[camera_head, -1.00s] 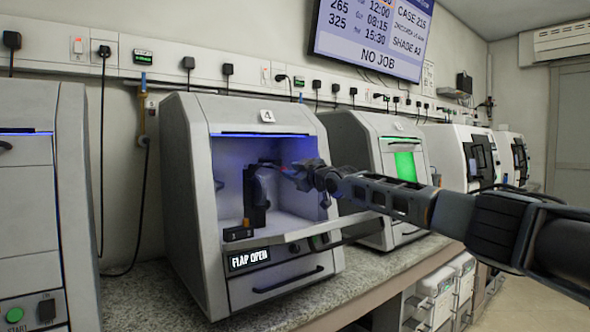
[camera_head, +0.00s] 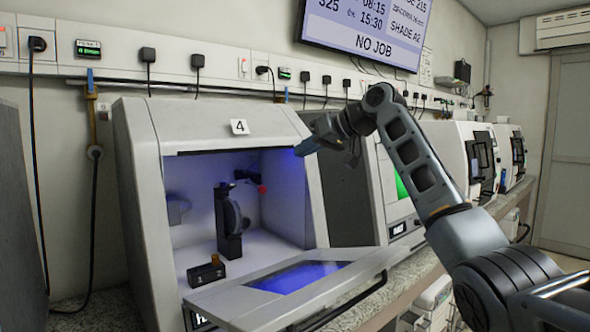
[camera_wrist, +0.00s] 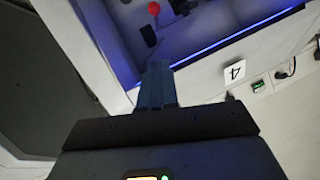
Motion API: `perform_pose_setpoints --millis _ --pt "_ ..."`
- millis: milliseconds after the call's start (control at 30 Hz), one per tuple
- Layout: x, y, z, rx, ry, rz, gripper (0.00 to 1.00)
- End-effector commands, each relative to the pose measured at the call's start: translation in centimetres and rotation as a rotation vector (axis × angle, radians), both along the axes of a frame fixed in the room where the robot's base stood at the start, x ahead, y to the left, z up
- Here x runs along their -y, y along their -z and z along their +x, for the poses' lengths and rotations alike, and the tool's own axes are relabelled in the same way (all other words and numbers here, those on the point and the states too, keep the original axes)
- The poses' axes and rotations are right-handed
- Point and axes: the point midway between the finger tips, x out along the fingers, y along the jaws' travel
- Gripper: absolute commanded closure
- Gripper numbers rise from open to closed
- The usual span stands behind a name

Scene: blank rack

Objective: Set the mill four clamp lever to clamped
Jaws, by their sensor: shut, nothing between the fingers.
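Mill four (camera_head: 150,190) is a grey cabinet with a "4" tag (camera_head: 239,127), and its front flap (camera_head: 270,295) hangs open. Inside, a dark fixture (camera_head: 230,222) stands upright. The clamp lever (camera_head: 262,189), dark with a red knob, sticks out to the right near the fixture's top. The red knob also shows at the top of the wrist view (camera_wrist: 154,8). I cannot tell from its angle whether the lever is clamped. My gripper (camera_head: 303,149) is shut and empty, at the upper right edge of the opening, apart from the lever. Its closed fingers show in the wrist view (camera_wrist: 158,85).
A small dark block (camera_head: 206,272) sits on the chamber's front left floor. The open flap juts forward below the opening. Another mill with a green window (camera_head: 402,187) stands close on the right. A wall screen (camera_head: 365,30) hangs above.

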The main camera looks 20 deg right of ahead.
Motion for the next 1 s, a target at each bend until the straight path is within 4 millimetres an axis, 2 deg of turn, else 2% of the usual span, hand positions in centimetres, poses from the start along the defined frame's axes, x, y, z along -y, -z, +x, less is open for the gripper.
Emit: perform_pose_setpoints --millis 100,233,700,800,1000 --pt "-0.3 0.2 -0.1 -0.018 -0.006 0.011 1.00" --pt "-0.9 0.8 0.9 -0.021 -0.006 0.011 1.00" --pt "-4.9 4.6 7.1 -0.019 -0.004 0.009 1.00" --pt "-5.5 6.1 7.3 -0.019 -0.005 0.009 1.00" --pt "-6.2 7.9 7.6 -0.017 -0.004 0.008 1.00"
